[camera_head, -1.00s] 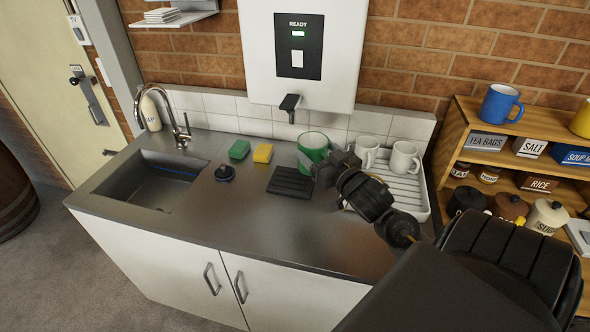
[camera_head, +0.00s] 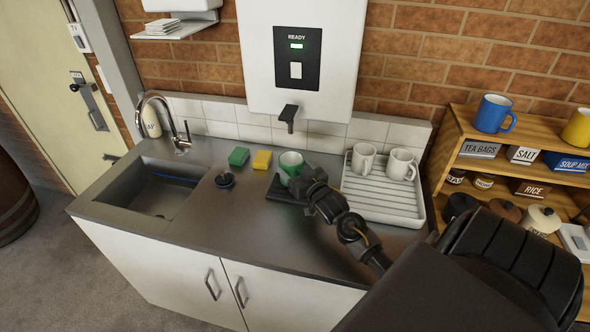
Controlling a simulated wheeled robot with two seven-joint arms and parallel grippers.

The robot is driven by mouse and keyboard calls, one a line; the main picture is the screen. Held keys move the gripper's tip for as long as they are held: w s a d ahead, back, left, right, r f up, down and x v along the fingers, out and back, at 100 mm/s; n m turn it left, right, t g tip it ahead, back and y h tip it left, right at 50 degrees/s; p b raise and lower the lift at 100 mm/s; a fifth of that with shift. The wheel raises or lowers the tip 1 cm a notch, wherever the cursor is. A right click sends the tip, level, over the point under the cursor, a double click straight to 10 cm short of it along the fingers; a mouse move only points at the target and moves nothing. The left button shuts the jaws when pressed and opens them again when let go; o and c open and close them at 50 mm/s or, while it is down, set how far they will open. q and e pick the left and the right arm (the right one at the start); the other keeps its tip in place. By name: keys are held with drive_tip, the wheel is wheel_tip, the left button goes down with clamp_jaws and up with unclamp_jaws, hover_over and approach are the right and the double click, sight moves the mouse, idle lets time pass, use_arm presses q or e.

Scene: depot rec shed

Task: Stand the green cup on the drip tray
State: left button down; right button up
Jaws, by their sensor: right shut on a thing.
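The green cup (camera_head: 289,163) has a pale inside and looks upright. It is over or on the black drip tray (camera_head: 281,190), and I cannot tell whether its base touches the tray. My right gripper (camera_head: 299,180) is shut on the cup from its right side. The gripper and cup hide much of the drip tray. My left gripper is not in view.
The wall water heater's spout (camera_head: 289,115) hangs behind the cup. Two white mugs (camera_head: 382,161) stand on a white draining rack (camera_head: 384,198) to the right. The sink (camera_head: 155,188) is further left.

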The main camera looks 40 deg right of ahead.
drive_tip(key=shift+f, duration=0.5)
